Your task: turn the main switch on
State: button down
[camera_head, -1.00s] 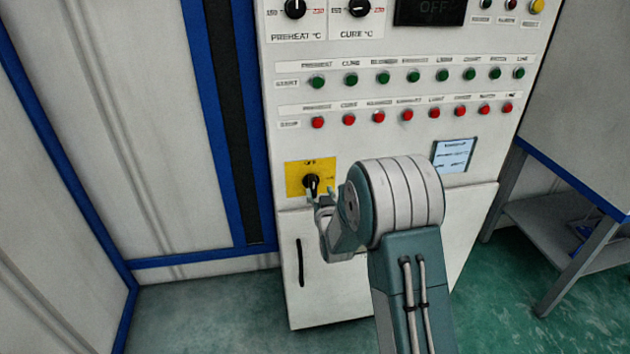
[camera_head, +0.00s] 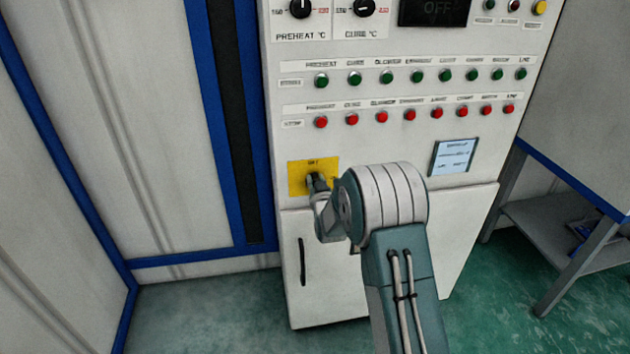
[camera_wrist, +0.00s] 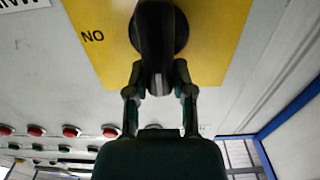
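The main switch is a black rotary knob (camera_wrist: 157,35) on a yellow plate (camera_head: 299,175) low on the left of the white control cabinet. In the wrist view its bar handle stands vertical in the picture, and the ON label, seen upside down, lies left of it. My gripper (camera_head: 318,185) is at the knob in the head view and hides part of it. In the wrist view the fingers (camera_wrist: 159,76) straddle the handle, one on each side, with narrow gaps seeming to remain. Contact with the handle is not clear.
Rows of green buttons (camera_head: 415,76) and red buttons (camera_head: 410,114) lie above the switch. A small screen (camera_head: 453,157) is to its right, and a door handle (camera_head: 302,262) is below. A grey table (camera_head: 560,230) stands at right.

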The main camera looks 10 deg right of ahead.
jog(key=shift+d, duration=0.1)
jog(key=m, duration=0.3)
jog(key=shift+d+f+m, duration=0.1)
jog(key=shift+d+m, duration=0.25)
jog(key=shift+m, duration=0.05)
jog(key=shift+d+f+m, duration=0.3)
jog(key=shift+f+m, duration=0.15)
jog(key=shift+m, duration=1.9)
jog(key=shift+d+f+m, duration=0.3)
jog(key=shift+f+m, duration=0.15)
jog(key=shift+m, duration=1.85)
jog(key=shift+d+f+m, duration=0.3)
jog(key=shift+f+m, duration=0.15)
jog(key=shift+m, duration=1.9)
jog(key=shift+f, duration=0.1)
jog(key=shift+c, duration=2.4)
grip_release()
jog(key=shift+d, duration=0.1)
